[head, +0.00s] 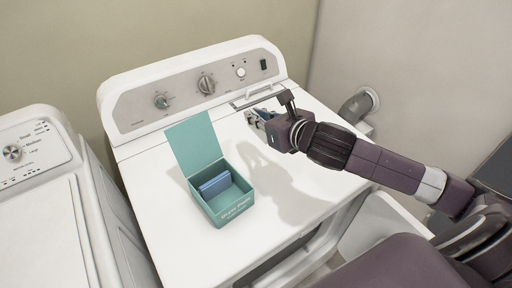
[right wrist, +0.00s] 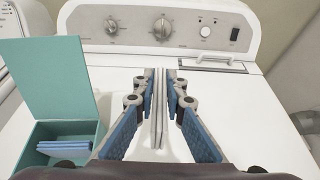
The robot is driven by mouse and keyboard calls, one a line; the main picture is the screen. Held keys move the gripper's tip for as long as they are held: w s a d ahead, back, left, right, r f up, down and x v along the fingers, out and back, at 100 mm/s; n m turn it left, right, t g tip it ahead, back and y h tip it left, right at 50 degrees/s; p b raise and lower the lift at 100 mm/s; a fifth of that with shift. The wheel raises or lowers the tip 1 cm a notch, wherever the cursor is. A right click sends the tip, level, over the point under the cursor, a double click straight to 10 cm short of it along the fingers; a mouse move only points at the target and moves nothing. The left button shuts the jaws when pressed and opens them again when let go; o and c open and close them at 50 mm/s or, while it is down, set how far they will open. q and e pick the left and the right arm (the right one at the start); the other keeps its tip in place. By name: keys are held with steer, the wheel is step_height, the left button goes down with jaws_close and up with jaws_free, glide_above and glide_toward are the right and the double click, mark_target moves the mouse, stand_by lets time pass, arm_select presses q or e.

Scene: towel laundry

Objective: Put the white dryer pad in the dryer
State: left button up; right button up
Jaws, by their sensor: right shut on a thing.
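My right gripper (head: 264,118) is above the dryer top, right of the teal box (head: 235,207). In the right wrist view its fingers (right wrist: 160,108) are closed on the white dryer pad (right wrist: 158,118), seen edge-on as a thin pale strip. In the head view the pad is mostly hidden by the fingers. The white dryer (head: 160,200) has its front door (head: 375,235) open, with a dark opening (head: 283,262) partly visible below the top's front edge. The teal box has its lid up. My left gripper is not in view.
Blue pads (head: 214,185) stand in the teal box on the dryer top; the box also shows in the right wrist view (right wrist: 60,85). A washer (head: 40,215) stands at the left. A grey vent pipe (head: 357,105) is on the right wall. The dryer top right of the box is clear.

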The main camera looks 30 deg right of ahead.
step_height(320, 180, down, 11)
steer(key=shift+f, duration=0.1)
stand_by(0.3)
steer(key=shift+f, duration=0.15)
steer(key=o, duration=0.7)
